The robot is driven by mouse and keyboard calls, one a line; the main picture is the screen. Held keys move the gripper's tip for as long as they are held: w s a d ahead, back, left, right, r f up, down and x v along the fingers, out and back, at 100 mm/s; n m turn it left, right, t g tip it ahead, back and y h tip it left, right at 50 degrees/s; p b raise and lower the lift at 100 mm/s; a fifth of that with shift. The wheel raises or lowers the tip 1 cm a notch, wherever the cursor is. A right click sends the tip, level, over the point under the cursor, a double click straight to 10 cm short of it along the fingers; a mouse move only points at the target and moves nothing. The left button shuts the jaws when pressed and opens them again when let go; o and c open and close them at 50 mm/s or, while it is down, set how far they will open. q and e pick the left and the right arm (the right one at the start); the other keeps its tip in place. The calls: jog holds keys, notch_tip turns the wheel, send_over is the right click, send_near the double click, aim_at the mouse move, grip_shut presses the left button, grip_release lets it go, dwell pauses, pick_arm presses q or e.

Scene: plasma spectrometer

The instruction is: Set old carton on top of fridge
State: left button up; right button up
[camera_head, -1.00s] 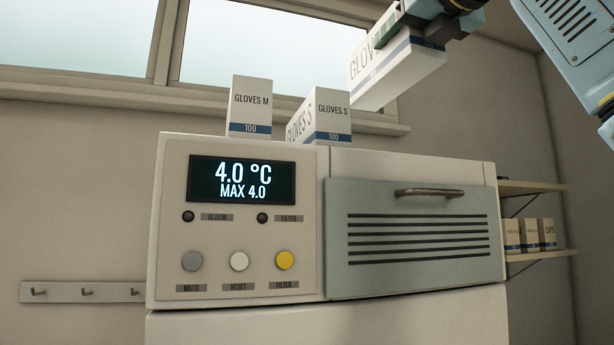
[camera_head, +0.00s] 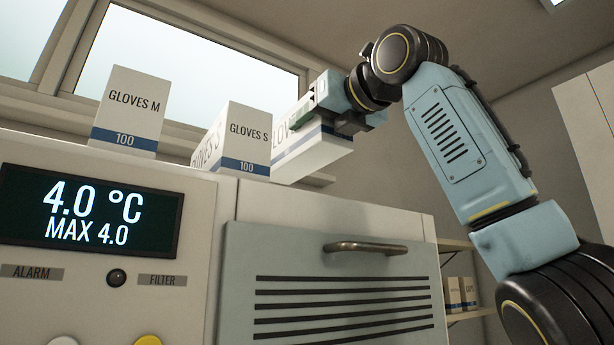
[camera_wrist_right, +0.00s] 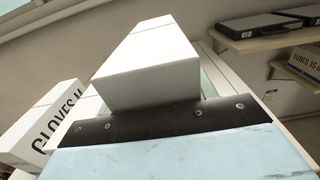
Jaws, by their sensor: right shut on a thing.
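My right gripper (camera_head: 340,118) is shut on a white carton (camera_head: 312,158) with a blue stripe and partly hidden "GLO" lettering. In the head view it holds this carton over the right part of the fridge top, beside the other boxes. The held carton also fills the middle of the right wrist view (camera_wrist_right: 150,65). I cannot tell whether its underside touches the fridge top. The fridge (camera_head: 330,215) has a display panel on the left and a vented door with a handle. My left gripper is out of view.
A Gloves M carton (camera_head: 128,108) and a Gloves S carton (camera_head: 240,140) stand on the fridge top, left of the held carton. A window (camera_head: 190,60) is behind. Small boxes (camera_head: 460,293) sit on a wall shelf at right. A dark case (camera_wrist_right: 258,25) lies on a shelf in the wrist view.

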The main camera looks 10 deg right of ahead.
aim_at(318, 159)
jog(key=f, duration=0.1)
jog(key=w+f, duration=0.1)
jog(key=f, duration=0.1)
jog(key=shift+w+d, duration=0.1)
jog(key=shift+w, duration=0.1)
jog(key=shift+s+f, duration=0.1)
jog(key=shift+f, duration=0.45)
jog(key=shift+s+f, duration=0.15)
jog(key=shift+f, duration=1.85)
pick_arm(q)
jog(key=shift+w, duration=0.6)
